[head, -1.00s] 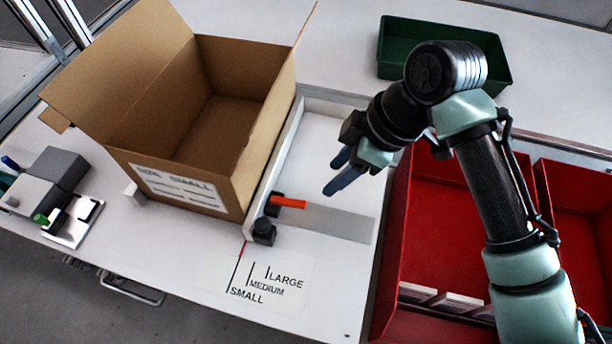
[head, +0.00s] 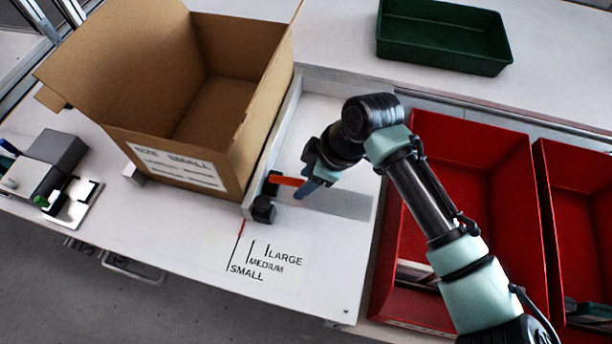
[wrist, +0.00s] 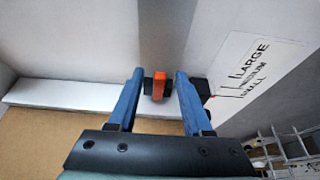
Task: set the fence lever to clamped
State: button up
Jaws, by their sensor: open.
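The orange fence lever (head: 287,181) sticks out to the right from its black mount (head: 270,188) at the front end of the white fence (head: 276,138). My gripper (head: 306,189) is open at the lever's free end. In the wrist view, the lever (wrist: 159,84) shows between the two blue fingers of my gripper (wrist: 155,82), with a gap on either side. The black knob (head: 263,209) stands just in front of the lever. Whether a finger touches the lever cannot be told.
An open cardboard box (head: 180,160) marked SIZE SMALL stands against the fence's left side. A size scale (head: 262,262) is printed on the bench in front. Red bins (head: 395,240) are on the right, and a green tray (head: 445,65) is at the back.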

jog(key=shift+c, duration=0.2)
grip_shut()
jog(key=shift+f+y+b, duration=0.55)
jog(key=shift+y+b, duration=0.05)
jog(key=shift+b, duration=0.1)
jog(key=shift+s+d+f+t+y+b, duration=0.15)
jog(key=shift+t+y+b, duration=0.15)
jog(key=shift+y+b, duration=0.15)
jog(key=shift+o, duration=0.2)
grip_release()
jog(key=v, duration=1.3)
